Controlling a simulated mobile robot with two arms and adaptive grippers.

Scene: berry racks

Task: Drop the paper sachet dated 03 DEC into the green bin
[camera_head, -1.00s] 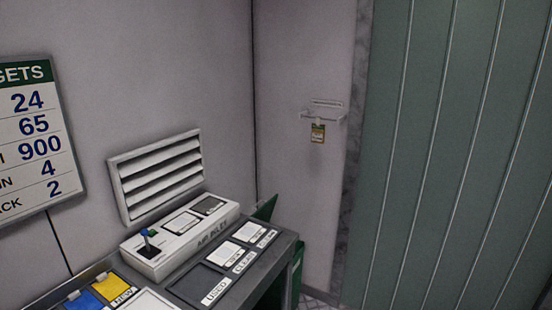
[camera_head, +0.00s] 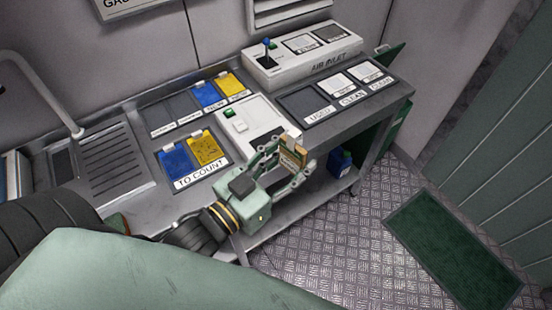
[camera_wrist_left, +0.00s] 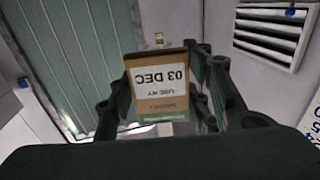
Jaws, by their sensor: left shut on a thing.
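My left gripper (camera_head: 291,163) is shut on a brown paper sachet (camera_head: 293,154) and holds it up in front of the bench's front edge. In the left wrist view the sachet (camera_wrist_left: 158,97) sits between the two fingers, its white label reading 03 DEC upside down. The green bin (camera_head: 397,122) stands on the floor past the bench's right end, partly hidden by the bench. A raised green flap (camera_head: 390,54) shows above it behind the bench corner. My right gripper is not in view.
The bench holds a white air inlet box (camera_head: 305,58) with a blue-knobbed lever, a USED/CLEAN tray (camera_head: 318,118), and a TO COUNT tray (camera_head: 200,181) of blue and yellow cards. A blue bottle (camera_head: 340,162) stands on the lower shelf. The floor near the green mat (camera_head: 450,245) is clear.

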